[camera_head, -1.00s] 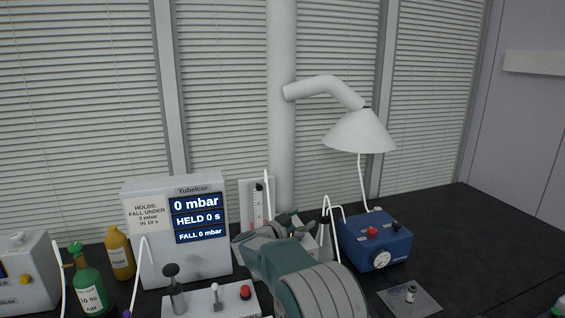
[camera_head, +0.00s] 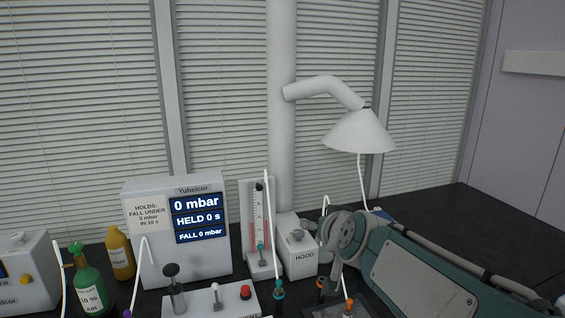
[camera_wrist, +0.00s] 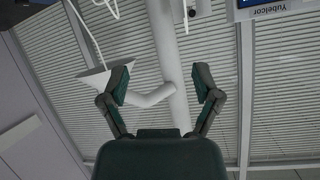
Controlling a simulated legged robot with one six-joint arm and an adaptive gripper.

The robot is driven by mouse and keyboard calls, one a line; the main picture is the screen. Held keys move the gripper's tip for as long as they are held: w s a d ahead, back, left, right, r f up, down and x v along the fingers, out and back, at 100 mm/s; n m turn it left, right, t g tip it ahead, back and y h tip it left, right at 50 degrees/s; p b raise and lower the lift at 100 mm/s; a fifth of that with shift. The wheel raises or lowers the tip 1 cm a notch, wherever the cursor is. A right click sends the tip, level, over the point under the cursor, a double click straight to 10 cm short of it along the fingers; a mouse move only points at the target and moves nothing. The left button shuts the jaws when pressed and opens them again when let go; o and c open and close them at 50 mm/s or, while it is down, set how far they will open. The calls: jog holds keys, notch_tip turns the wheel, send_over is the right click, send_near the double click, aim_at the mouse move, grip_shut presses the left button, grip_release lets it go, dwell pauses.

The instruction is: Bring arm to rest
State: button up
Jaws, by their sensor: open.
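My gripper shows in the wrist view (camera_wrist: 162,85) with its two green-and-black fingers spread wide apart and nothing between them. Behind the fingers are the window blinds and the white extraction pipe (camera_wrist: 165,60), and the picture is upside down. In the head view my grey-and-teal arm reaches in from the lower right and covers most of the blue box.
A pressure display (camera_head: 176,232) reading 0 mbar stands at the left. A HOOD box (camera_head: 298,254) and a scaled gauge (camera_head: 258,225) stand left of my arm. Bottles (camera_head: 120,254) are at far left. A lamp-shaped hood (camera_head: 359,131) hangs above. Bench at far right is clear.

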jog(key=s+d+f+g+h, duration=0.1)
jog(key=s+f, duration=0.3)
jog(key=s, duration=0.4)
jog(key=s+d+f+g, duration=0.3)
jog(key=s+d, duration=0.1)
jog(key=s, duration=0.4)
jog(key=s+d+f+g+h, duration=0.1)
jog(key=s+d+f+g, duration=0.2)
jog(key=s, duration=0.5)
jog(key=shift+s+f+h, duration=0.25)
jog(key=shift+f+h, duration=0.05)
jog(key=shift+f, duration=0.5)
